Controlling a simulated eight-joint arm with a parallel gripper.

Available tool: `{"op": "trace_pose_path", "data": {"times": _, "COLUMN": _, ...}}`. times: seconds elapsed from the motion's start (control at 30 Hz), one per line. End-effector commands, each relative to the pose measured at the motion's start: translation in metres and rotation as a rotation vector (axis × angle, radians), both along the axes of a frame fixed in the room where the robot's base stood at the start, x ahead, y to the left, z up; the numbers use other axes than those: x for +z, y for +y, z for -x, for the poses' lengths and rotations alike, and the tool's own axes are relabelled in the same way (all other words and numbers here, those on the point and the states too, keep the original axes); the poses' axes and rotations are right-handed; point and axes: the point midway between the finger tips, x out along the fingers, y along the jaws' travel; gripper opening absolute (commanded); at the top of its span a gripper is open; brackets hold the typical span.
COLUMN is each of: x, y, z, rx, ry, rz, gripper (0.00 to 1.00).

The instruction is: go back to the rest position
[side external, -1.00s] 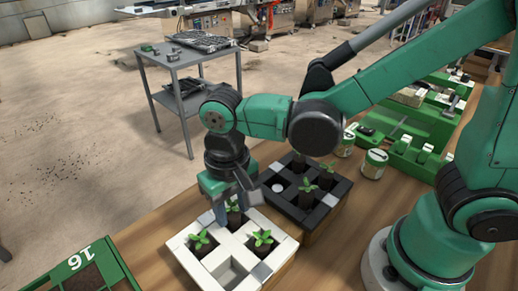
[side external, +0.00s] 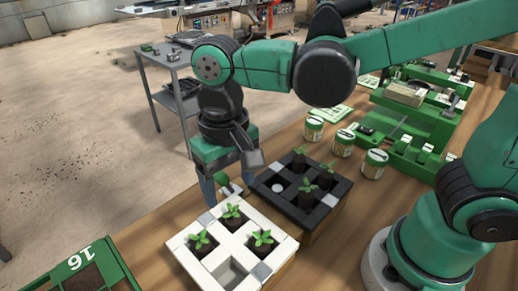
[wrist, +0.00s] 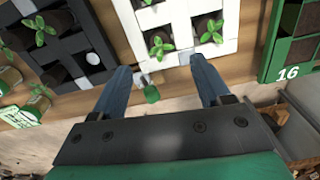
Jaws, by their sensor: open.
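My gripper (side external: 226,192) is above the back edge of the white tray (side external: 183,256), pointing down. In the wrist view, my gripper (wrist: 161,66) has its two fingers wide apart. A small green thing (wrist: 151,93) shows between them; I cannot tell what it is or whether anything touches it. The white tray holds three upright seedlings, one of them the back seedling (side external: 232,212) nearest my gripper; its front cell (side external: 232,272) is empty. The white tray's rim (wrist: 123,12) also shows in the wrist view.
A dark tray (side external: 326,208) with seedlings stands beside the white one. Several jars, such as one jar (side external: 375,163), and green racks (side external: 423,120) are to the right. A grey cart (side external: 183,60) stands behind.

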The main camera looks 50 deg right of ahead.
Motion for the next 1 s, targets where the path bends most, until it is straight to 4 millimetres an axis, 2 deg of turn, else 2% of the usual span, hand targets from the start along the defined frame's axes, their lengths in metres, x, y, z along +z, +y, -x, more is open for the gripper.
{"op": "trace_pose_path", "data": {"times": 0.4, "x": 0.001, "y": 0.0, "z": 0.0, "rx": 0.0, "ry": -0.001, "rz": 0.0, "gripper": 0.7}}
{"op": "trace_pose_path", "data": {"times": 0.5, "x": 0.002, "y": -0.007, "z": -0.001, "rx": -0.001, "ry": -0.023, "rz": -0.011, "gripper": 0.7}}
{"op": "trace_pose_path", "data": {"times": 0.57, "x": 0.004, "y": -0.018, "z": -0.003, "rx": 0.002, "ry": -0.062, "rz": -0.029, "gripper": 0.7}}
{"op": "trace_pose_path", "data": {"times": 0.8, "x": 0.011, "y": -0.089, "z": -0.009, "rx": 0.036, "ry": -0.368, "rz": -0.06, "gripper": 0.7}}
{"op": "trace_pose_path", "data": {"times": 0.9, "x": 0.011, "y": -0.113, "z": -0.008, "rx": 0.054, "ry": -0.487, "rz": -0.03, "gripper": 0.7}}
{"op": "trace_pose_path", "data": {"times": 1.0, "x": 0.011, "y": -0.13, "z": -0.007, "rx": 0.069, "ry": -0.568, "rz": 0.006, "gripper": 0.7}}
